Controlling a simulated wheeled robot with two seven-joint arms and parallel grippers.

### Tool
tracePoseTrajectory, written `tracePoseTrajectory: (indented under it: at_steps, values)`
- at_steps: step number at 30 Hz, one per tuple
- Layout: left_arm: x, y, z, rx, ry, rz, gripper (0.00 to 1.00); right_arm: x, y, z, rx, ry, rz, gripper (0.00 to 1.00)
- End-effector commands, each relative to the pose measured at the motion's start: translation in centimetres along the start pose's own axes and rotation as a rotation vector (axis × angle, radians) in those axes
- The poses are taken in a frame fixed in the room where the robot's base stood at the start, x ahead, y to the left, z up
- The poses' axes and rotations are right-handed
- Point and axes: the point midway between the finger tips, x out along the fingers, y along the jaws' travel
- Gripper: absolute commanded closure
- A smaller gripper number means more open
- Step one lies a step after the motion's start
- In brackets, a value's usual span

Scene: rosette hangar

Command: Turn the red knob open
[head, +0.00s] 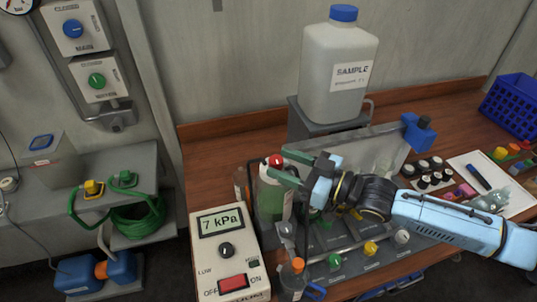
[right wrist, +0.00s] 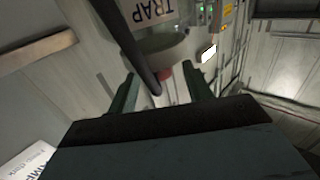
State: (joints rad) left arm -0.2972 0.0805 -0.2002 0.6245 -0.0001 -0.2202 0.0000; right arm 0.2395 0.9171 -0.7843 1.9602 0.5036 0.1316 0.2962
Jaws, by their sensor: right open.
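The red knob (head: 276,160) shows at the top of a bottle with a white upper part (head: 272,178), left of the sample jug. My right gripper (head: 275,165) reaches in from the right with its green fingers apart, one on each side of the knob in the picture. In the right wrist view the knob (right wrist: 164,75) is a small red patch beyond the gap between the open fingers (right wrist: 161,80). A dark rod partly covers it there, below a "TRAP" label (right wrist: 152,12). I cannot tell whether the fingers touch the knob. My left gripper is not in view.
A pump box (head: 228,250) reading 7 kPa stands in front of the bottle. A jug labelled SAMPLE (head: 338,75) stands behind. A blue basket (head: 513,105) is far right.

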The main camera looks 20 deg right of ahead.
Motion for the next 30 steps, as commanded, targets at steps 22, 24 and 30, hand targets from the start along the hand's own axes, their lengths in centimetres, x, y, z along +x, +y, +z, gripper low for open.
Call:
tracePoseTrajectory:
  at_steps: [22, 24, 30]
  values:
    - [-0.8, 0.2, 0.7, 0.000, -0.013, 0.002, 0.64, 4.4, 0.0, 0.1, 0.000, -0.002, 0.000, 0.60]
    - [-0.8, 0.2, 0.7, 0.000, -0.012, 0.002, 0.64, 4.4, 0.0, 0.1, 0.000, -0.002, 0.000, 0.69]
    - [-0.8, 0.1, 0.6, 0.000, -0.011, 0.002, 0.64, 4.4, 0.0, 0.0, 0.000, -0.001, 0.000, 0.94]
